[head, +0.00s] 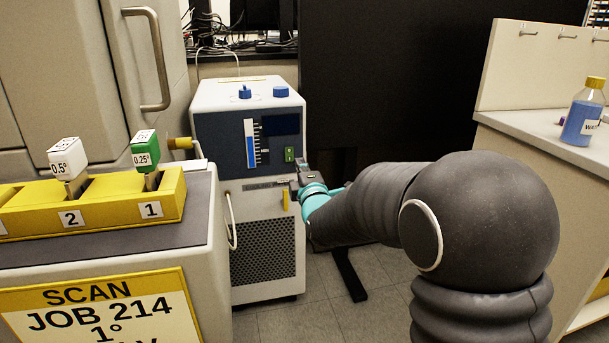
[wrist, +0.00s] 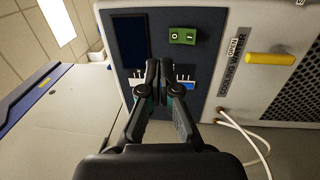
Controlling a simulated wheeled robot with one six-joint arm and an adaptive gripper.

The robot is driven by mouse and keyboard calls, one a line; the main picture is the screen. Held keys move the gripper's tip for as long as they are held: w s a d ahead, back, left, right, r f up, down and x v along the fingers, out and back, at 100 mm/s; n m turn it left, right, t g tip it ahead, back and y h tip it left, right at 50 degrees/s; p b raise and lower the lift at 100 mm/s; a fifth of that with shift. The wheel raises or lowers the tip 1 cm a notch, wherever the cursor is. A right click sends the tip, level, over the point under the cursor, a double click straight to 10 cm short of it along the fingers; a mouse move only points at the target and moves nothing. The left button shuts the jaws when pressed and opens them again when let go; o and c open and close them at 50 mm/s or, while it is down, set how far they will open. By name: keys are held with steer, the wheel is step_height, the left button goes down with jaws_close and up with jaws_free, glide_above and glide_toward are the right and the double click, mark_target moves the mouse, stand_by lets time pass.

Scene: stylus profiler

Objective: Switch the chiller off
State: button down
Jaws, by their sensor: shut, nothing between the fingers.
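The chiller (head: 268,190) is a white cabinet with a dark blue front panel, standing at the middle of the head view. Its green rocker switch (head: 289,154) is at the panel's lower right. In the wrist view the green switch (wrist: 183,36) shows O and I marks; I cannot tell which side is pressed in. My gripper (head: 297,174) is in front of the panel, just below the switch in the head view. In the wrist view my gripper (wrist: 162,68) is shut and empty, with the switch beyond its fingertips and slightly right. I cannot tell any contact.
A yellow lever (wrist: 270,59) labelled cooling water, at its OPEN mark, is beside the panel. A dark display (wrist: 131,37) is left of the switch. White hoses (wrist: 245,135) hang nearby. A yellow rack (head: 100,200) stands left; a bench with a blue bottle (head: 582,112) stands right.

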steer(key=shift+r+v, duration=0.2)
steer(key=shift+v, duration=0.75)
steer(key=shift+r+v, duration=0.25)
steer(key=shift+v, duration=0.75)
step_height(320, 180, down, 12)
steer(key=s+m+g+h, duration=0.1)
steer(key=s+m+g, duration=0.2)
steer(key=m+g, duration=0.3)
steer(key=s+d+f+m+g+h, duration=0.25)
steer(key=s+d+m+g, duration=0.2)
steer(key=s, duration=0.35)
steer(key=s+d+r+m+g+p, duration=0.1)
steer(key=s+d+r+m, duration=0.2)
steer(key=s, duration=0.6)
steer(key=s+d+r+m+h+p, duration=0.1)
steer(key=s+d+r+m, duration=0.3)
steer(key=s, duration=0.5)
steer(key=s+d+r+m+g+h+p, duration=0.1)
steer(key=s+d+r+m+p, duration=0.2)
steer(key=s+d, duration=0.4)
steer(key=shift+s+r+g, duration=0.35)
steer(key=shift+s+r, duration=0.05)
steer(key=shift+s, duration=0.55)
steer(key=shift+m, duration=0.25)
